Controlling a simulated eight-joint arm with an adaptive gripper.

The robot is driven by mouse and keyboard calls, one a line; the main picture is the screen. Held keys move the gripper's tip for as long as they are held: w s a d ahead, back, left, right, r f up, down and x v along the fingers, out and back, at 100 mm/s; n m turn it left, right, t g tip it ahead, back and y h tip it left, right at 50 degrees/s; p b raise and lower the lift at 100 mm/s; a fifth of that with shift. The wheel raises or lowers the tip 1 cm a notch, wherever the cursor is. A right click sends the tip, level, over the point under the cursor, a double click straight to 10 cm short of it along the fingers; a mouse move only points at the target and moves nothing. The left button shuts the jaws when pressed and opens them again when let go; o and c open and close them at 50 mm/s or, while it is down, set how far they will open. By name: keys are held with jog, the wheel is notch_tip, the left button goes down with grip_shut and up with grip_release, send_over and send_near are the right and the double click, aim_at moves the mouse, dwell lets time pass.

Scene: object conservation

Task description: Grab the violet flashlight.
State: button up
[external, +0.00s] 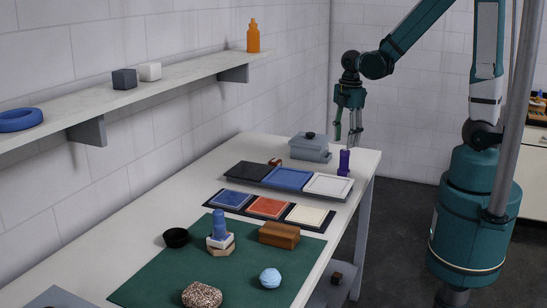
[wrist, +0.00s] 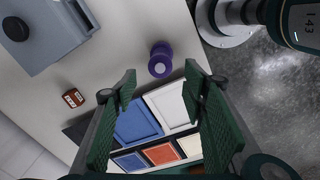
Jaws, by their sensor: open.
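The violet flashlight (external: 344,162) stands upright on the far end of the white table, next to the white tray. It also shows from above in the wrist view (wrist: 160,60), beyond the fingertips and between them from left to right. My gripper (external: 346,137) is above the table's far end, close to the flashlight in the external view. The gripper is open and empty; its two green fingers (wrist: 158,88) frame the coloured trays in the wrist view. I cannot tell the exact height of the fingertips over the flashlight.
Black, blue (external: 288,179) and white trays lie beside the flashlight. A grey lidded box (external: 310,147) and a small red-brown block (wrist: 73,98) are near. A green mat (external: 165,275) holds several objects at the front. A shelf (external: 180,83) runs along the wall.

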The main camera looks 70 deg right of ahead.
aim_at(345, 159)
jog(key=shift+d+f+n, duration=0.4)
jog(key=shift+f, duration=0.35)
jog(key=shift+f, duration=0.1)
jog(key=shift+f, duration=1.2)
jog(key=shift+a+f, duration=0.1)
jog(key=shift+f, duration=2.5)
jog(key=c, duration=1.1)
